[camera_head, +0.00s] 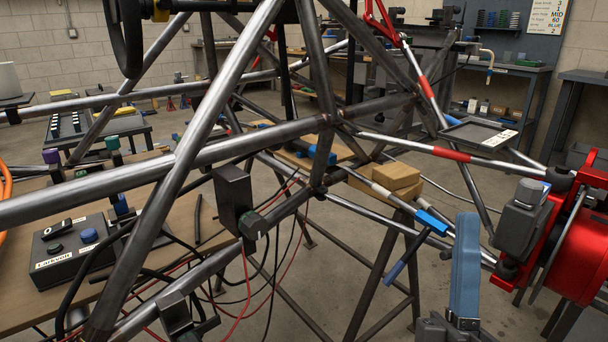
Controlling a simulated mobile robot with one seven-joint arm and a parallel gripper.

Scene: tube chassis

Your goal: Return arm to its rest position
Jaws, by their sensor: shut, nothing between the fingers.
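I cannot make out my gripper or my arm with certainty in the head view. The task names no other object. A chassis of grey steel tubes (250,137) fills the left and middle of the view, close in front of me. A tall blue bar (466,265) stands upright at the lower right, with grey metal parts at its foot that the bottom edge cuts off. I cannot tell what it belongs to.
A red drum (583,250) stands at the right edge. A black tray (478,136) sits on the right of the frame. A control box (75,250) rests on the wooden bench (40,300) at left. Cables hang under the tubes. Floor (340,270) shows between them.

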